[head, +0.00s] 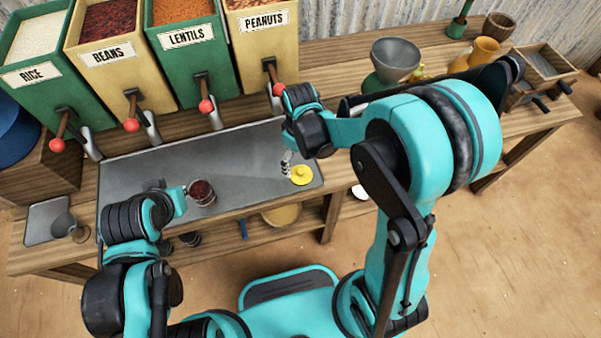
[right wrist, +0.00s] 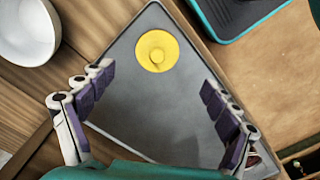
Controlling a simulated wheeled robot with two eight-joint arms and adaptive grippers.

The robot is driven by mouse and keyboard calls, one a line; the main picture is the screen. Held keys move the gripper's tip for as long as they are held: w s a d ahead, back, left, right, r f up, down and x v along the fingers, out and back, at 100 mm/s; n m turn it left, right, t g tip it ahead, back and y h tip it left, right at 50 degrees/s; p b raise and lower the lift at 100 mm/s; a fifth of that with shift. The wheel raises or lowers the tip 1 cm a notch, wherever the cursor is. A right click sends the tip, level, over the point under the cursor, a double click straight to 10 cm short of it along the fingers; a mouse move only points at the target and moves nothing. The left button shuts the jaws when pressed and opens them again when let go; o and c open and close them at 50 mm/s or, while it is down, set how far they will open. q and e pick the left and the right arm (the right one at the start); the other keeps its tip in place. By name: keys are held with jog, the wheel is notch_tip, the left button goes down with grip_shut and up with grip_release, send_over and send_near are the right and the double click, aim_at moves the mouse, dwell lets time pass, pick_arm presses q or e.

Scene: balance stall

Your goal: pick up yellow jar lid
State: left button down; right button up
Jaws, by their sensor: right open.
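The yellow jar lid (head: 302,175) lies flat on the grey metal tray (head: 245,165), near its right end. In the right wrist view the lid (right wrist: 157,50) is round with a raised knob, close to a tray corner. My right gripper (head: 287,166) is open and empty just above and left of the lid. In the wrist view its spread fingers (right wrist: 158,84) point toward the lid, which lies beyond the tips. A glass jar with dark red contents (head: 201,193) is at the fingertips of my left gripper (head: 184,197); whether those fingers grip it is unclear.
A grey funnel-like bowl (head: 396,58) stands at the back right. A white bowl (right wrist: 25,30) shows in the wrist view. The tray's middle is clear.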

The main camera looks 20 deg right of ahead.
aim_at(302, 172)
notch_tip(302, 172, down, 3)
jog(key=shift+f+b, duration=0.1)
jog(key=shift+b, duration=0.45)
jog(key=f+b, duration=0.1)
jog(key=f, duration=0.1)
jog(key=f+b, duration=0.1)
jog(key=f, duration=0.1)
jog(key=shift+s+d+f, duration=0.1)
jog(key=shift+d, duration=0.3)
jog(key=shift+f, duration=0.35)
jog(key=shift+r, duration=0.1)
jog(key=shift+c, duration=1.3)
jog(key=c, duration=0.6)
